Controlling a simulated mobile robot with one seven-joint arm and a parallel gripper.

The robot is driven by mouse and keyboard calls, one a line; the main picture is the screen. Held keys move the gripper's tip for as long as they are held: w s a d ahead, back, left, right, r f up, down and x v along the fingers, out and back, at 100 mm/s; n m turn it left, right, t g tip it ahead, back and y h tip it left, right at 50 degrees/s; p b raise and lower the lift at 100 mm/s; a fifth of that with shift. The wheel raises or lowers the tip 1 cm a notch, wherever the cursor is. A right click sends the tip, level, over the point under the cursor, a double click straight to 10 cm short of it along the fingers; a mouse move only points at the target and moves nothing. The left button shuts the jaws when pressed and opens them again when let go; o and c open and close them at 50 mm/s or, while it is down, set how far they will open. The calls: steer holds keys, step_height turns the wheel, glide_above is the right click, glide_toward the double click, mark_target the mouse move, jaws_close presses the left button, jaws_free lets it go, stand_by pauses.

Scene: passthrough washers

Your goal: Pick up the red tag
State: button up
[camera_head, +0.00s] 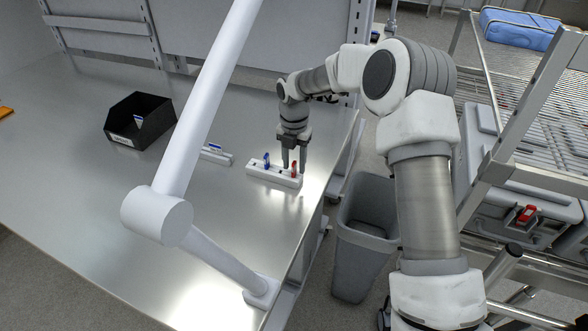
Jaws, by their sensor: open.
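A small red tag (294,170) stands upright at the right end of a white holder block (262,176) on the metal table. A blue tag (266,160) stands in the same block, to its left. My gripper (293,169) points down over the right part of the block. Its jaws are open, with the fingers close around or beside the red tag. The fingers partly hide the tag, and I cannot tell whether they touch it.
A black bin (140,121) and a white block with a blue-marked item (214,154) stand left on the metal table (70,190). A thick white lamp-like arm (205,95) crosses the table. A grey waste bin (366,225) and a wire rack (530,90) are right.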

steer(key=shift+f, duration=0.4)
steer(key=shift+c, duration=0.3)
jaws_close()
steer(key=shift+r, duration=0.15)
